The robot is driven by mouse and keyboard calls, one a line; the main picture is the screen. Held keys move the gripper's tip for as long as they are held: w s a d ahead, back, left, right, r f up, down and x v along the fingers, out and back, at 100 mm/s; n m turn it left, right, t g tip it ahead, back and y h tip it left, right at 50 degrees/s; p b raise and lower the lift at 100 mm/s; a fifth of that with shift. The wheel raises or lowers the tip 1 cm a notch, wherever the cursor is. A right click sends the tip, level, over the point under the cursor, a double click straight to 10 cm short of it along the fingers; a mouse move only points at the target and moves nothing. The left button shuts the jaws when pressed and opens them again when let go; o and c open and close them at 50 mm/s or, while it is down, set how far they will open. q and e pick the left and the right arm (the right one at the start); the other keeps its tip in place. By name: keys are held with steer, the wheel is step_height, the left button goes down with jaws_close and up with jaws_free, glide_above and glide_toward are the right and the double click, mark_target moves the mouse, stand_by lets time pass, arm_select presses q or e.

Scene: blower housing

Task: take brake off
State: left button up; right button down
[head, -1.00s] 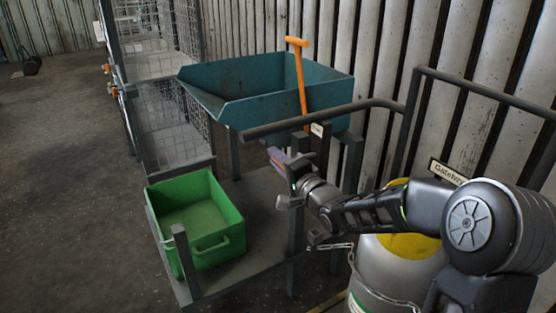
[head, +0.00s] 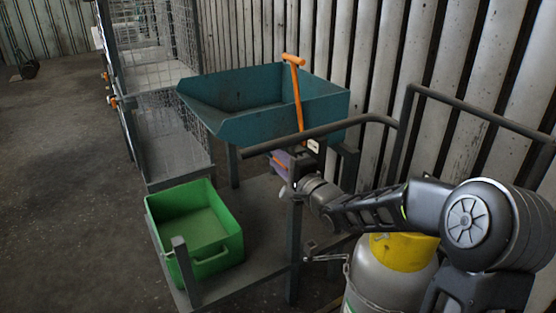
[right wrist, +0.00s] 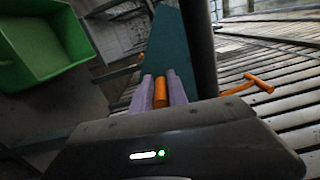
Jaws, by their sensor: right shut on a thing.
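My right gripper (head: 280,162) is below the grey handrail at the near side of the cart. In the right wrist view its two purple fingers (right wrist: 176,88) are shut on an orange bar-like grip (right wrist: 160,92). No label on the grip says whether it is the brake. A separate orange T-handled lever (head: 297,92) stands against the teal hopper, above and behind my gripper. It also shows at the right of the right wrist view (right wrist: 258,84). My left gripper is not in view.
The teal hopper (head: 245,128) sits on the cart. A green bin (head: 205,267) stands on its lower deck. A grey drum with a yellow top (head: 400,254) stands at right, close to my arm. A wire cage (head: 170,130) is behind left; open floor lies at left.

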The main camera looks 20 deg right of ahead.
steer(key=shift+d+r, duration=0.25)
steer(key=shift+d, duration=0.05)
steer(key=c, duration=1.5)
jaws_free()
steer(key=shift+o, duration=0.9)
steer(key=shift+f, duration=0.1)
steer(key=shift+s, duration=0.1)
steer(key=s+d, duration=0.1)
steer(key=s, duration=0.6)
steer(key=shift+s+p, duration=0.3)
steer(key=shift+p, duration=0.1)
